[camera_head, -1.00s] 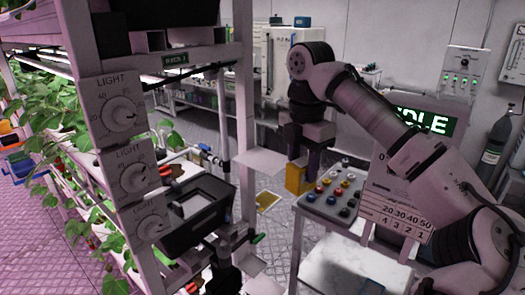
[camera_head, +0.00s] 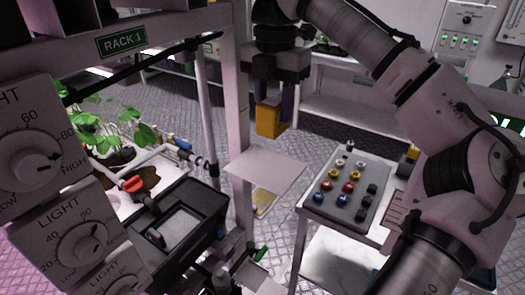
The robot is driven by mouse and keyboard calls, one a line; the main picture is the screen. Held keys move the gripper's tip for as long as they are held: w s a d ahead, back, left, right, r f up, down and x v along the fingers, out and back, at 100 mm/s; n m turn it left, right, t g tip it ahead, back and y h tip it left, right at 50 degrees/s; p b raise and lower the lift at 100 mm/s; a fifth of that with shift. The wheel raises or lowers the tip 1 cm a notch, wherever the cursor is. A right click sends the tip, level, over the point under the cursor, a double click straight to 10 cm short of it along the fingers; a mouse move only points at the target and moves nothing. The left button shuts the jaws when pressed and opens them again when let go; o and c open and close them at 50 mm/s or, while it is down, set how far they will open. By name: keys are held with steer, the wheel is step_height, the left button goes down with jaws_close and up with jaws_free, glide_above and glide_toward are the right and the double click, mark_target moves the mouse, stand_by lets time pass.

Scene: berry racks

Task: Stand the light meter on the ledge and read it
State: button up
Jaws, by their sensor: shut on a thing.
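The light meter, a small yellow box (camera_head: 272,118), is held upright in my gripper (camera_head: 274,104). The dark fingers are shut on its sides, and its lower part sticks out below them. It hangs in the air above the back of the ledge, a thin pale plate (camera_head: 265,172) fixed beside the rack post. A gap shows between the meter's bottom and the plate in the picture; the exact height is hard to tell. No display or reading shows on the faces of the meter that I see.
LIGHT dials (camera_head: 28,150) are on the rack front at left. A black box (camera_head: 180,225) sits left of the ledge. The rack post (camera_head: 237,120) stands close to the gripper's left. A button panel (camera_head: 345,192) on a white table is at right. The ledge's top is bare.

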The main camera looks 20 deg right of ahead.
mark_target(274, 124)
step_height(274, 124, down, 4)
steer(key=shift+s+f, duration=0.15)
steer(key=shift+f+p, duration=0.3)
steer(key=shift+f, duration=2.25)
steer(key=o, duration=1.1)
steer(key=shift+f, duration=0.1)
steer(key=shift+o, duration=0.2)
step_height(274, 124, up, 12)
steer(key=shift+r, duration=0.15)
